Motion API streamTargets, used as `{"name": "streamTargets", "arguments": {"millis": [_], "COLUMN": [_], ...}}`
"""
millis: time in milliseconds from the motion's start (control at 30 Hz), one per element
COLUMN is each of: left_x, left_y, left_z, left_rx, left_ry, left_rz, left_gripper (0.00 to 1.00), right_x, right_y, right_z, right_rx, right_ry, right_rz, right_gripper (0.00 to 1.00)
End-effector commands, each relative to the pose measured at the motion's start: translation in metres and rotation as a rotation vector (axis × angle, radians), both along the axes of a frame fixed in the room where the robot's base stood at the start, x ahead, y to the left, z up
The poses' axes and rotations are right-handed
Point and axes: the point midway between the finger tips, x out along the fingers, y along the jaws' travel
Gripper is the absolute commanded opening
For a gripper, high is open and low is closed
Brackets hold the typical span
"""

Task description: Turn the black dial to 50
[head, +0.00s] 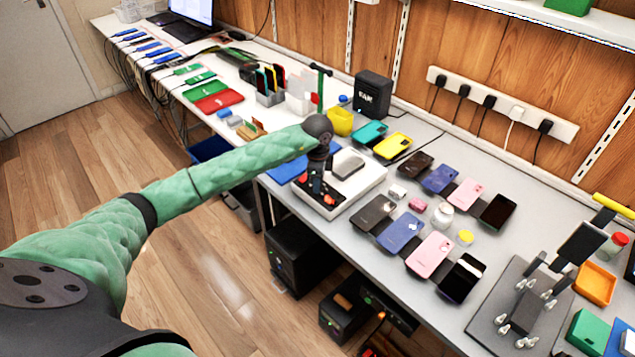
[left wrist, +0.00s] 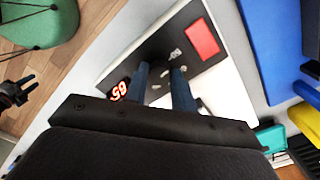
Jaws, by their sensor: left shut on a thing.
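The white device (head: 350,202) stands on the grey bench and has a black panel with red parts. The left wrist view shows its panel closer, with a red rectangle (left wrist: 201,38) and a display of red digits (left wrist: 119,91). The digits are tilted and look like 59, but I cannot read them surely. My left gripper (head: 317,186) points down at the panel; its two fingers (left wrist: 160,78) are shut around the black dial. The dial is mostly hidden between the fingers, so its pointer is not readable.
Several phones (head: 401,230) lie in rows right of the device. A black speaker box (head: 372,94) and a yellow cup (head: 340,122) stand behind it. A blue mat (head: 284,172) lies to its left. A stand (head: 525,310) is at the bench's right end.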

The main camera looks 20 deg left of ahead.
Motion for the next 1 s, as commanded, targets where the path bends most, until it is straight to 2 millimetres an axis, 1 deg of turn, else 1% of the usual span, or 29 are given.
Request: {"name": "streamTargets", "arguments": {"millis": [300,833,867,900,967,1000], "left_x": [0.0003,0.0007,0.0007,0.0007,0.0006,0.0006], "left_y": [-0.0006,-0.0002,-0.0002,-0.0001,-0.0002,-0.0002], "left_z": [0.0003,0.0008,0.0008,0.0008,0.0007,0.0007], "left_rx": [-0.002,-0.002,-0.001,-0.001,-0.001,-0.001], "left_ry": [-0.001,-0.001,-0.002,-0.001,-0.001,-0.001], "left_rz": [0.118,0.142,0.142,0.142,0.142,0.142], "left_gripper": [0.03,0.03,0.28,0.35,0.47,0.47], "right_x": [-0.0003,0.0013,0.0012,0.0011,0.0007,0.0005], "right_y": [0.0003,0.0006,0.0006,0.0005,0.0005,0.0005], "right_z": [0.0019,0.0050,0.0048,0.0045,0.0040,0.0036], "right_rx": [0.001,0.002,0.002,0.002,0.001,0.001], "right_ry": [0.000,-0.004,-0.004,-0.003,-0.002,-0.001], "right_rz": [0.000,0.000,0.000,0.000,0.000,0.000], "right_gripper": [0.36,0.36,0.36,0.36,0.36,0.36]}}
